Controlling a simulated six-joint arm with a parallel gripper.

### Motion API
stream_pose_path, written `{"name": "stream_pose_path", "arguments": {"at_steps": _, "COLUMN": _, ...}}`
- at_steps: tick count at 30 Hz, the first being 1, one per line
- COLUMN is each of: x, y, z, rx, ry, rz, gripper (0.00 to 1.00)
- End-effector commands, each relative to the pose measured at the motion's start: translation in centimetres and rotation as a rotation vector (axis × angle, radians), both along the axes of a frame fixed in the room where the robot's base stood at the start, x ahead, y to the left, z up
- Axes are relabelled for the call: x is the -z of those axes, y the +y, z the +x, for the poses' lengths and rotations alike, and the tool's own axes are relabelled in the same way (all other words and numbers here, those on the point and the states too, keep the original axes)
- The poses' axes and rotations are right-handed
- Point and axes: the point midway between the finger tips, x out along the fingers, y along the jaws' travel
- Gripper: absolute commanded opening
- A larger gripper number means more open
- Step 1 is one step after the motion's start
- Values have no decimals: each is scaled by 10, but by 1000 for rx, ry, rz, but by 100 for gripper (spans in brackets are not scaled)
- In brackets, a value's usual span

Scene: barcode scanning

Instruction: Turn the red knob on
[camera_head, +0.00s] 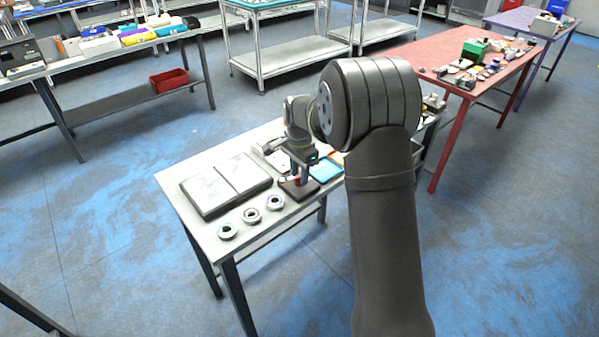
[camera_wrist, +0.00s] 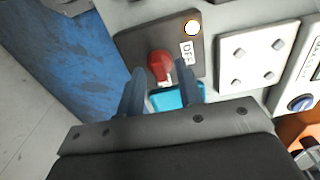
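The red knob (camera_wrist: 160,65) sits on a dark panel (camera_wrist: 134,42) in the wrist view. A white label (camera_wrist: 186,52) that seems to read OFF and a pale round lamp with an orange rim (camera_wrist: 192,27) are on the same panel. My gripper (camera_wrist: 161,72) is open, with one finger on each side of the knob's near end. I cannot tell whether the fingers touch it. In the head view, my gripper (camera_head: 299,176) points down over the dark box (camera_head: 300,192), and a little red shows at its tips.
A light plate with several studs (camera_wrist: 258,53) and a blue knob (camera_wrist: 300,103) lie to the right in the wrist view. A blue tray (camera_head: 326,169) is close by. Flat grey panels (camera_head: 225,182) and three round rings (camera_head: 251,215) lie on the grey table (camera_head: 172,178).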

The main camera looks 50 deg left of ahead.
Motion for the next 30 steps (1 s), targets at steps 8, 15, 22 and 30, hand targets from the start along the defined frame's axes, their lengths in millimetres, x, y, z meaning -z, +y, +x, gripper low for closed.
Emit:
{"name": "stream_pose_path", "arguments": {"at_steps": 8, "x": -14, "y": 0, "z": 0, "rx": -1, "ry": -1, "rz": 2, "gripper": 33}}
{"name": "stream_pose_path", "arguments": {"at_steps": 15, "x": -67, "y": 1, "z": 0, "rx": 0, "ry": -2, "rz": 5, "gripper": 33}}
{"name": "stream_pose_path", "arguments": {"at_steps": 22, "x": -123, "y": 0, "z": 0, "rx": 0, "ry": -2, "rz": 4, "gripper": 33}}
{"name": "stream_pose_path", "arguments": {"at_steps": 30, "x": -165, "y": 0, "z": 0, "rx": 0, "ry": -1, "rz": 1, "gripper": 33}}
